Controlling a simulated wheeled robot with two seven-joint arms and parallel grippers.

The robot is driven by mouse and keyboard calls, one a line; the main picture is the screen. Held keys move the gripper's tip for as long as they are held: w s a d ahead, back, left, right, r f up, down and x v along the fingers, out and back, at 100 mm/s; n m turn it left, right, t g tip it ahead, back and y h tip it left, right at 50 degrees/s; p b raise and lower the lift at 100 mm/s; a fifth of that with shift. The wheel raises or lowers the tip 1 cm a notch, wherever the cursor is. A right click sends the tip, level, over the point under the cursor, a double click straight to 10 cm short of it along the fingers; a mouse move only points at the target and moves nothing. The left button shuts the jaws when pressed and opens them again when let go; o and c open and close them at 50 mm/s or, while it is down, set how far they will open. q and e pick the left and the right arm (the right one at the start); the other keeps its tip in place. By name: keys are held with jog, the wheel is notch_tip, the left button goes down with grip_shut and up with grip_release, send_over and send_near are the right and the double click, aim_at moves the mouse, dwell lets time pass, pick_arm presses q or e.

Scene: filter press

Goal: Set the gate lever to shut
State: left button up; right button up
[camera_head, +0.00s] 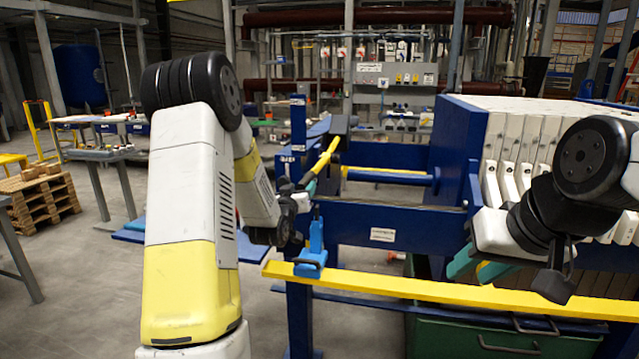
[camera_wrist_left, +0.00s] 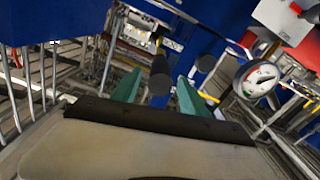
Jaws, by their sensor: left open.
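My left gripper (camera_head: 306,186) is beside the blue frame post in the head view, its teal fingers partly hidden by its own wrist. In the left wrist view my left gripper (camera_wrist_left: 158,84) is open, with its two teal fingers apart. A lever with a black rounded knob (camera_wrist_left: 160,76) shows between the fingers in that view; I cannot tell whether they touch it. It looks like the gate lever, but its setting cannot be read. A second black knob (camera_wrist_left: 205,62) is just right of it. My right gripper (camera_head: 478,268) is by the filter plates, its jaws partly hidden.
A long yellow bar (camera_head: 420,286) runs across the front of the press, with a blue clamp-like part (camera_head: 314,248) by its left end. A yellow handle (camera_head: 325,157) is near my left gripper. A pressure gauge (camera_wrist_left: 258,79) is at right in the wrist view. White filter plates (camera_head: 510,150) stand at right.

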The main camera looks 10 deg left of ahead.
pick_arm(q)
jog(key=w, duration=0.5)
jog(key=shift+d, duration=0.1)
grip_shut()
dwell(1.3)
